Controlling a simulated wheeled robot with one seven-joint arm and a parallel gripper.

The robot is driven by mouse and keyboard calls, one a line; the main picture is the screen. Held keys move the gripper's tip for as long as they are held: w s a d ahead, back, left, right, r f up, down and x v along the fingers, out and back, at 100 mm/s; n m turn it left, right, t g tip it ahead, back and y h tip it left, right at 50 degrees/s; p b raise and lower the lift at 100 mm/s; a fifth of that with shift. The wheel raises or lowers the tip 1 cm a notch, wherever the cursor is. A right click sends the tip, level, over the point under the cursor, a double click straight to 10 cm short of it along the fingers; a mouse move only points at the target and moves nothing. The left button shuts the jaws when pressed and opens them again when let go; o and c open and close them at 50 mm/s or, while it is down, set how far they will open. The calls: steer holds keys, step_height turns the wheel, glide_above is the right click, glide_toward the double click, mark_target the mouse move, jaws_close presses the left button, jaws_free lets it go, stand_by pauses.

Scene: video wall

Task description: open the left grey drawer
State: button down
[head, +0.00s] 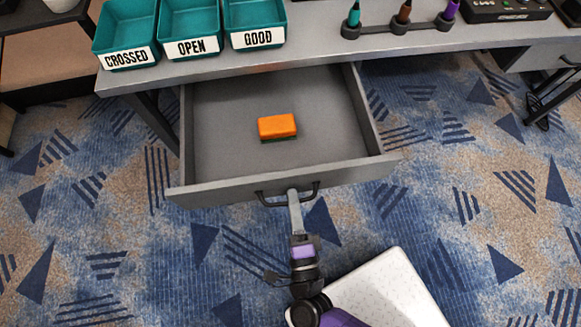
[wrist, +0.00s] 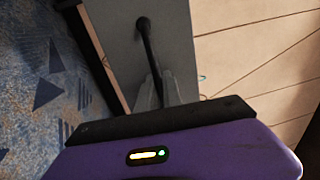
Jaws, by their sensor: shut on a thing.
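The left grey drawer (head: 225,158) stands pulled well out from under the grey desk in the head view, and its inside shows. An orange block (head: 277,126) with a dark underside lies on the drawer floor. My gripper (head: 293,194) is shut on the dark bar handle (head: 270,201) at the middle of the drawer front. In the wrist view my gripper's fingers (wrist: 161,88) close around the handle (wrist: 148,45), with the grey drawer front (wrist: 180,40) behind. The exact contact at the fingertips is small and partly hidden.
On the desk (head: 310,60) stand teal bins labelled CROSSED (head: 127,58), OPEN (head: 190,47) and GOOD (head: 258,38), and a dark holder (head: 398,27) with markers. Another drawer (head: 545,55) is at the right. Patterned carpet (head: 480,200) lies open right of the drawer.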

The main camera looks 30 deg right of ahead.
steer(key=shift+s+a, duration=0.2)
steer(key=shift+s, duration=0.2)
steer(key=c, duration=1.5)
jaws_free()
steer(key=shift+b+v, duration=0.45)
steer(key=shift+v, duration=3.45)
